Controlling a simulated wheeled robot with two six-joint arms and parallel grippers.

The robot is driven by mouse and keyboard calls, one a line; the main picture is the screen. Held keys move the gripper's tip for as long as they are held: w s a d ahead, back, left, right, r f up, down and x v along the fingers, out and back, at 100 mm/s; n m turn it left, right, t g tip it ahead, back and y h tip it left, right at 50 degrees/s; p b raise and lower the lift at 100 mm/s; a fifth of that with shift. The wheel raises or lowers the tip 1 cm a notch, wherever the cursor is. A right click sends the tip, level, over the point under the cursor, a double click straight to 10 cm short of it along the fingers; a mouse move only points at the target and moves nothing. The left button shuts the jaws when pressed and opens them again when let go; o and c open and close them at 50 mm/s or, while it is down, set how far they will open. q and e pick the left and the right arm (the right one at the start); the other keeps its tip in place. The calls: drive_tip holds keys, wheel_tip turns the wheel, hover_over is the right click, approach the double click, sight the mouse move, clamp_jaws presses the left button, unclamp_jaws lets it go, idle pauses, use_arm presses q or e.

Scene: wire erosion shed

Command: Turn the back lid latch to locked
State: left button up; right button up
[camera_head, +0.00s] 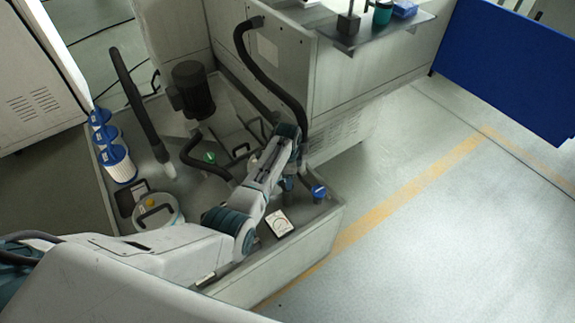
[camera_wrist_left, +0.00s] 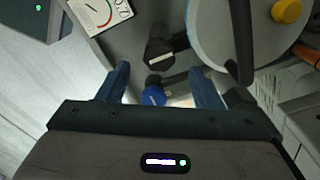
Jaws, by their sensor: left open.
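I cannot tell for sure which part is the back lid latch. In the head view a small green knob (camera_head: 209,157) sits near black handles on the tank top, and a yellow knob (camera_head: 152,202) sits on a round pale lid. The yellow knob (camera_wrist_left: 287,11) also shows at the top right of the left wrist view. My left arm reaches over the tank. My left gripper (camera_wrist_left: 158,73) is open, with nothing held. A blue knob (camera_wrist_left: 153,96) and a black knob with a white bar (camera_wrist_left: 160,53) show between and beyond its fingers. My right gripper is out of view.
A white gauge (camera_head: 280,223) stands by the tank's front wall. White filter cartridges with blue caps (camera_head: 117,163) line the left edge. A black motor (camera_head: 191,88) and black hoses rise behind. Open floor lies to the right.

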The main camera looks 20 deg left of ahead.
use_arm(q)
wheel_tip(320, 180, up, 7)
drive_tip(key=b, duration=0.1)
drive_tip(key=shift+f, duration=0.2)
idle(0.5)
